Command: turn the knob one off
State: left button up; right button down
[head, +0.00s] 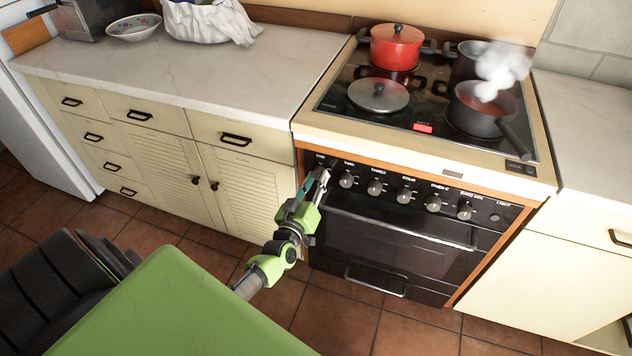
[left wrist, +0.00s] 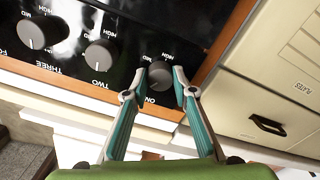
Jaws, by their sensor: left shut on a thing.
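Knob one (left wrist: 160,73) is the end knob on the stove's black control panel (left wrist: 125,58), beside knob two (left wrist: 101,54), which also shows in the head view (head: 347,180). My left gripper (head: 320,178) reaches the left end of the panel. In the left wrist view its two teal fingers (left wrist: 162,80) are closed on the sides of knob one. The label by this knob is partly covered. I cannot make out the knob's pointer mark. In the head view the gripper hides most of this knob. My right gripper is not in view.
A smoking or steaming pan (head: 482,108) and a red lidded pot (head: 396,46) stand on the hob. A red indicator (head: 423,128) glows at its front. The oven handle (head: 400,232) juts out below the knobs. A green surface (head: 180,310) is in the foreground.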

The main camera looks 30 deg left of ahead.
pick_arm(q)
jog(key=n+b, duration=0.1)
jog(key=n, duration=0.2)
jog(key=shift+n, duration=0.3)
jog(key=shift+d+n+b, duration=0.1)
jog(key=shift+n+b, duration=0.3)
jog(key=shift+n, duration=1.1)
jog(key=o, duration=1.1)
